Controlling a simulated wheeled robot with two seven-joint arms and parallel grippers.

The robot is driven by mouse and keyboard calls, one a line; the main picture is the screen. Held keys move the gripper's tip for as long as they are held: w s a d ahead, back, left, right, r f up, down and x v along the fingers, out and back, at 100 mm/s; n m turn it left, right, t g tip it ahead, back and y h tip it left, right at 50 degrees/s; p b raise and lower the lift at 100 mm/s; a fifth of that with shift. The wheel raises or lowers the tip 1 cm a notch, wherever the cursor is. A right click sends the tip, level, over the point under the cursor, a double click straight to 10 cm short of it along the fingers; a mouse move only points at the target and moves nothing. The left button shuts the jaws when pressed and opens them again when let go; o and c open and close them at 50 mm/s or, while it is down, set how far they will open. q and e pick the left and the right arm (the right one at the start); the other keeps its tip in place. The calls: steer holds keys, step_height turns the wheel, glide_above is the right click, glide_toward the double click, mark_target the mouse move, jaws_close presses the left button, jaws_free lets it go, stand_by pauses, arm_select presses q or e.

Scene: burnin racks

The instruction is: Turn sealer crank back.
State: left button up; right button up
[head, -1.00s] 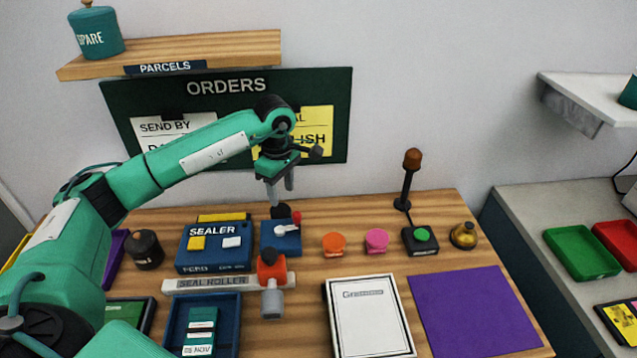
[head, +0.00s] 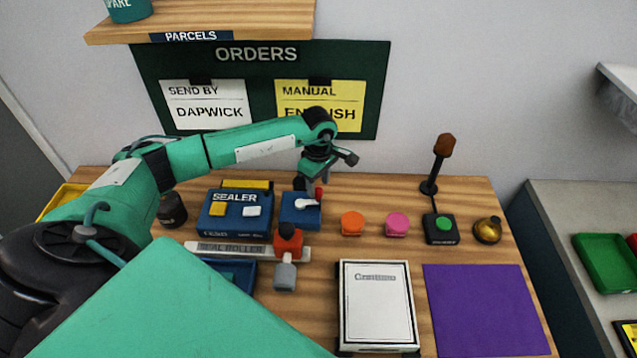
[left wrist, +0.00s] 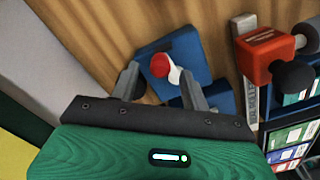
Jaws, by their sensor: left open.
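The sealer (head: 228,222) is a blue box with yellow and white buttons, standing at the back left of the wooden table. To its right is a small blue crank unit (head: 298,217) with a white crank arm (head: 305,203) and a red knob (head: 318,194). My left gripper (head: 308,184) is over the crank unit, pointing down. In the left wrist view, my left gripper (left wrist: 158,72) is open, and the red knob (left wrist: 160,64) appears between its fingers. I cannot tell whether the fingers touch it. My right gripper is not in view.
Orange (head: 352,223) and pink (head: 397,224) pieces stand to the right. A dark jar (head: 172,210) is left of the sealer. A purple mat (head: 485,310) lies front right.

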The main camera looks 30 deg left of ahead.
arm_select(q)
steer(key=shift+f, duration=1.1)
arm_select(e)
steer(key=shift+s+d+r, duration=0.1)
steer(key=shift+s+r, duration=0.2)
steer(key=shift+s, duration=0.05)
arm_select(q)
steer(key=c, duration=1)
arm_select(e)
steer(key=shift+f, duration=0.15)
